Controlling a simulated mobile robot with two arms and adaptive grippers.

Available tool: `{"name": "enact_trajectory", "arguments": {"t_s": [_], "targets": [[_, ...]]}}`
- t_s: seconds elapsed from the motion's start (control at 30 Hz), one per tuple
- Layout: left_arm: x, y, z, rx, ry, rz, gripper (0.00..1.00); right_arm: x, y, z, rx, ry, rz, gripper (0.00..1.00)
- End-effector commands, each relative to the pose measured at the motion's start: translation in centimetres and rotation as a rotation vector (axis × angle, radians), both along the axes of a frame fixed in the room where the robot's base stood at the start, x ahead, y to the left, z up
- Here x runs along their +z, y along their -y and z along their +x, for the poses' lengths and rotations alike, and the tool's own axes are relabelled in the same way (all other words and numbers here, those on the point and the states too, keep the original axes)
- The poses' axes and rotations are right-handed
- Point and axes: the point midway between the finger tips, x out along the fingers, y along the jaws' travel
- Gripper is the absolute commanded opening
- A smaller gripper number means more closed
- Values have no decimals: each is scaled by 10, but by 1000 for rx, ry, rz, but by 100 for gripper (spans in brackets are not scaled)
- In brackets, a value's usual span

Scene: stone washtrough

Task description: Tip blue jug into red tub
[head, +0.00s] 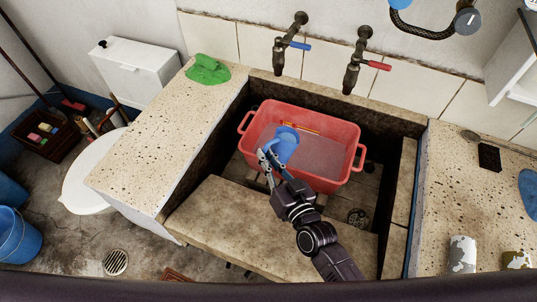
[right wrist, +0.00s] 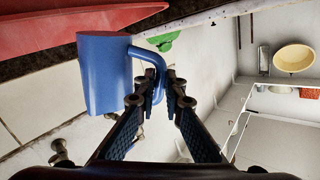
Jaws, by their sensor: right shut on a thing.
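The blue jug (head: 286,150) is over the red tub (head: 322,180) in the head view, in front of the tub's left half. My right gripper (head: 267,160) is shut on the jug's handle, at the jug's near left side. The right wrist view shows the jug (right wrist: 102,75) with its handle between the fingertips (right wrist: 166,88), and part of the red tub (right wrist: 60,25) beyond. I cannot tell the jug's exact tilt or whether anything pours from it. The tub stands in the stone trough. My left gripper is not in view.
Two wall taps, one blue-handled (head: 290,44) and one red-handled (head: 364,62), stand behind the tub. A green cloth (head: 207,70) lies on the left stone ledge. A thin orange stick (head: 300,130) shows in the tub. The trough's front ledge (head: 235,225) is bare.

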Motion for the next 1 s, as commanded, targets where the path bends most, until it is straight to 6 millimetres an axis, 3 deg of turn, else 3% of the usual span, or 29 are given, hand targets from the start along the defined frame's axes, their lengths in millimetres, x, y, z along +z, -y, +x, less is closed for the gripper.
{"name": "enact_trajectory", "arguments": {"t_s": [0.4, 1.0], "targets": [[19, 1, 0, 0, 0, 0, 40, 14, 4, 4, -2, -73, 96, 0], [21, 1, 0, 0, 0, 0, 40, 14, 5, 4, -3, -87, 115, 0]]}}
